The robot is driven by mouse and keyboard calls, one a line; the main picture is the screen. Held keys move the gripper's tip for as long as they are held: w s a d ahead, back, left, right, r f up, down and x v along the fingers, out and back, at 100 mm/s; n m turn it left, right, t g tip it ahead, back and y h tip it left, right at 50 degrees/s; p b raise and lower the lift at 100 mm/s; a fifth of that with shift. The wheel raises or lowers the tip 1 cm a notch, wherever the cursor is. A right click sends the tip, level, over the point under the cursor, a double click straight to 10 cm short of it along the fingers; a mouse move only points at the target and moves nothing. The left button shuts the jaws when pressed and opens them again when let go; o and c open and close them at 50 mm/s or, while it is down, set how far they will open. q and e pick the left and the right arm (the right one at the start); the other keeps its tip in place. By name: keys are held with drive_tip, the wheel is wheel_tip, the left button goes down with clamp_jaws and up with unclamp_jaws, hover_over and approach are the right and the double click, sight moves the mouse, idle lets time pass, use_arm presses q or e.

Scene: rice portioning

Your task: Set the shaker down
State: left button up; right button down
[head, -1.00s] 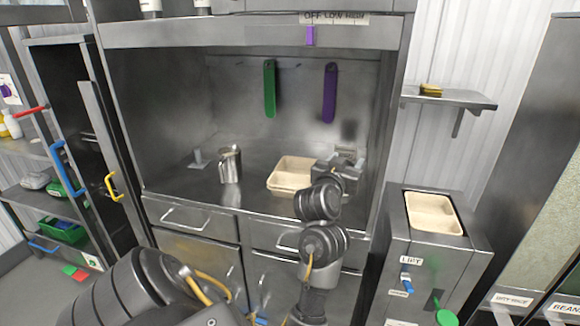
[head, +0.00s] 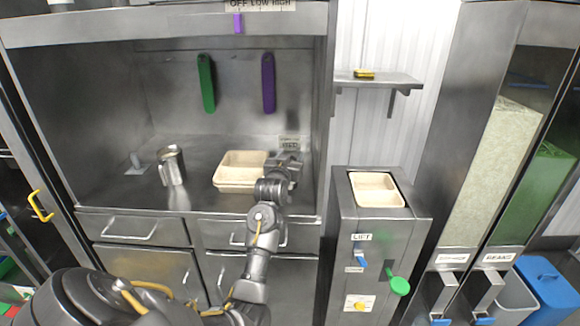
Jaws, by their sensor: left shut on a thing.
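My left gripper (head: 291,160) reaches into the metal alcove and is at the counter (head: 205,198), just right of the tray. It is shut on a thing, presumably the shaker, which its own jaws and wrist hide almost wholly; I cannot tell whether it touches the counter. A small label (head: 290,142) is on the back wall right behind the gripper. A pale two-part tray (head: 226,183) lies on the counter left of the gripper. A metal cup with a handle (head: 172,167) stands upright further left. My right gripper is out of view.
A green strip (head: 206,83) and a purple strip (head: 268,83) hang on the back wall. The alcove's right wall (head: 322,120) is close to the gripper. A lift cabinet (head: 345,215) with another pale tray (head: 376,189) stands right. The counter between cup and tray is clear.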

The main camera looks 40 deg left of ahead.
use_arm(q)
wheel_tip(320, 180, down, 2)
drive_tip(key=shift+a+f+p, duration=0.1)
drive_tip(key=shift+f+p, duration=0.1)
drive_tip(key=shift+p, duration=0.25)
drive_tip(key=shift+f, duration=0.35)
drive_tip(key=shift+f, duration=0.15)
drive_tip(key=o, duration=1)
drive_tip(key=b+v, duration=0.1)
drive_tip(key=v, duration=1.1)
